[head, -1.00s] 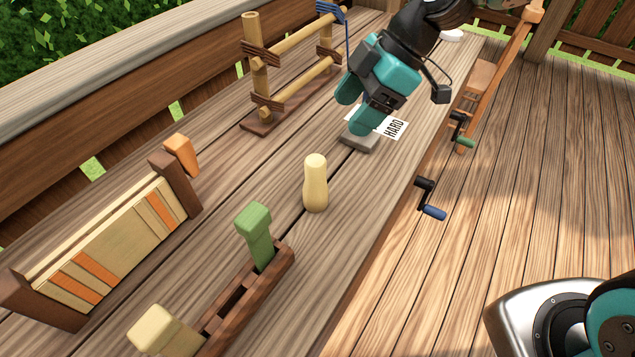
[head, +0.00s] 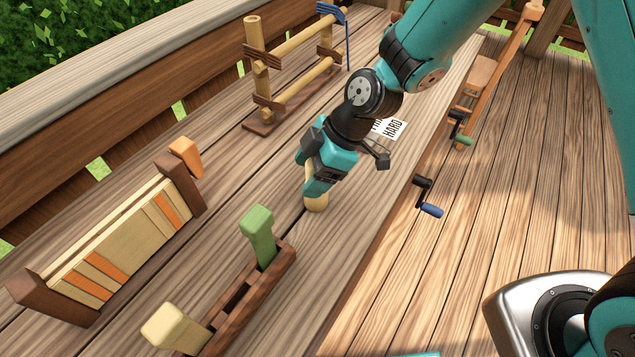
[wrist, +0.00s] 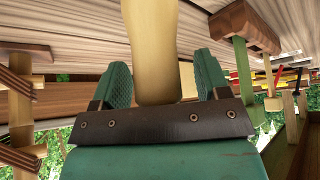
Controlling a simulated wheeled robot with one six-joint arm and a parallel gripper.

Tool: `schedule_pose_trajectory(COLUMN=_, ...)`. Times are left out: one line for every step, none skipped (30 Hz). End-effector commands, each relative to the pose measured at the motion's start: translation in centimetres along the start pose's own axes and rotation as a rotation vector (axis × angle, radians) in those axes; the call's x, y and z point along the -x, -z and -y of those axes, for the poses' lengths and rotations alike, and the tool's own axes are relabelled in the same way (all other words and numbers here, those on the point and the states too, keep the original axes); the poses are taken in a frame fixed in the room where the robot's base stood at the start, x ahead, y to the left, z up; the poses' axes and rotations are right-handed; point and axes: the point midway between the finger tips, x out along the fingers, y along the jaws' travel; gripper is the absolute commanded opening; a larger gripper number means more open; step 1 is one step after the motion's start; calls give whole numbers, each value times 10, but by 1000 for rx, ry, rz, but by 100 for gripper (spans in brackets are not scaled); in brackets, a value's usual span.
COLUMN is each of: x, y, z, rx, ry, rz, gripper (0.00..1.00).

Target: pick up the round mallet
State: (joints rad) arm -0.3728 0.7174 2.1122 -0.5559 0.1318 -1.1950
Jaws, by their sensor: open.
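The pale, rounded, bottle-shaped mallet (head: 315,203) stands upright on the bench. Only its lower end and a strip of its side show in the head view, because my gripper (head: 317,184) covers the rest. In the wrist view the mallet (wrist: 150,45) stands between my two teal fingers (wrist: 162,75). The fingers are open, and a gap shows on either side of it. Its end is close to the dark palm plate.
A wooden rack (head: 242,300) with a green square-headed mallet (head: 259,232) and a cream one (head: 172,325) is in front. A slatted wooden holder (head: 115,255) is at left, a bamboo frame (head: 290,75) behind. A "HARD" label (head: 392,128) lies beyond my gripper.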

Motion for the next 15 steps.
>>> schedule_pose_trajectory(x=0, y=0, z=0, rx=0, ry=0, rz=0, gripper=69)
schedule_pose_trajectory(x=0, y=0, z=0, rx=0, ry=-1, rz=0, gripper=69)
schedule_pose_trajectory(x=0, y=0, z=0, rx=0, ry=-1, rz=0, gripper=69)
schedule_pose_trajectory(x=0, y=0, z=0, rx=0, ry=-1, rz=0, gripper=69)
schedule_pose_trajectory(x=0, y=0, z=0, rx=0, ry=-1, rz=0, gripper=69)
schedule_pose_trajectory(x=0, y=0, z=0, rx=0, ry=0, rz=0, gripper=60)
schedule_pose_trajectory(x=0, y=0, z=0, rx=0, ry=0, rz=0, gripper=53)
schedule_pose_trajectory(x=0, y=0, z=0, rx=0, ry=0, rz=0, gripper=46)
schedule_pose_trajectory(x=0, y=0, z=0, rx=0, ry=0, rz=0, gripper=37)
schedule_pose_trajectory(x=0, y=0, z=0, rx=0, ry=0, rz=0, gripper=30)
schedule_pose_trajectory(x=0, y=0, z=0, rx=0, ry=0, rz=0, gripper=23)
schedule_pose_trajectory(x=0, y=0, z=0, rx=0, ry=0, rz=0, gripper=14)
schedule_pose_trajectory(x=0, y=0, z=0, rx=0, ry=0, rz=0, gripper=7)
schedule_pose_trajectory(x=0, y=0, z=0, rx=0, ry=0, rz=0, gripper=0)
schedule_pose_trajectory(x=0, y=0, z=0, rx=1, ry=0, rz=-1, gripper=0)
